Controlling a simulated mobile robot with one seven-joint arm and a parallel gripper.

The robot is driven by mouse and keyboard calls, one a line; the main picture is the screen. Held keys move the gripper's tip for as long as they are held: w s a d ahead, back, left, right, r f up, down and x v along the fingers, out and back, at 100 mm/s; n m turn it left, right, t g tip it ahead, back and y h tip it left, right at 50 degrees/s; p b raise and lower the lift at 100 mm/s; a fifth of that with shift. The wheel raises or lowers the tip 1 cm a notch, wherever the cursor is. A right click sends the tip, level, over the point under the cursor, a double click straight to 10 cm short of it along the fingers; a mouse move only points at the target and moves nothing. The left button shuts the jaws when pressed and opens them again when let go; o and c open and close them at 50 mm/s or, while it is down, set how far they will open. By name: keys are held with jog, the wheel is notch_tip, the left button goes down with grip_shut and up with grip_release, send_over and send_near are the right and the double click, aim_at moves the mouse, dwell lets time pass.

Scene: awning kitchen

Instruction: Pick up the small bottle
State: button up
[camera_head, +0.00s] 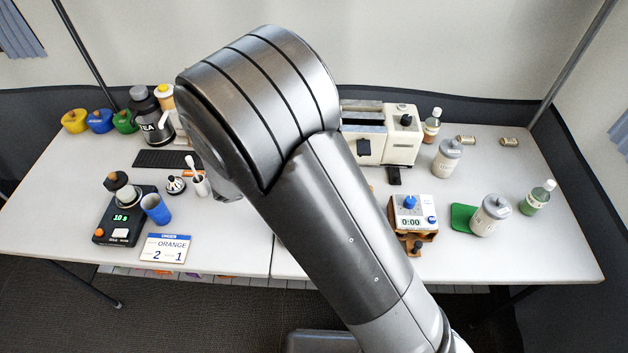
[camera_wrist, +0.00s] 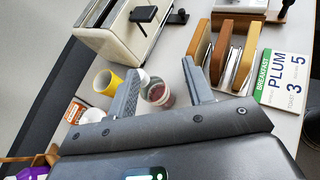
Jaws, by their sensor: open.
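In the wrist view, a small clear bottle (camera_wrist: 157,92) with reddish contents stands between the two fingers of my gripper (camera_wrist: 161,68), seen from above at a slant. The fingers are apart, one on each side of it; I cannot tell whether either touches it. In the head view my arm hides my gripper and this spot. Two other small bottles with white caps show there on the right: one with brown contents (camera_head: 431,127) by the toaster, one with green contents (camera_head: 536,199) near the table's right end. Which one the task names is not clear.
A yellow cup (camera_wrist: 107,82) stands close left of my fingers. A wooden rack (camera_wrist: 232,50) and a PLUM card (camera_wrist: 283,80) are to the right; a cream toaster (camera_wrist: 124,32) is above. Two grey canisters (camera_head: 447,158) (camera_head: 490,215) stand on the table's right side.

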jog(key=a+f+n+t, duration=0.3)
jog(key=a+n, duration=0.1)
jog(key=a, duration=0.1)
jog(key=x, duration=1.1)
jog(key=shift+w+f, duration=0.1)
jog(key=shift+c, duration=0.2)
grip_shut()
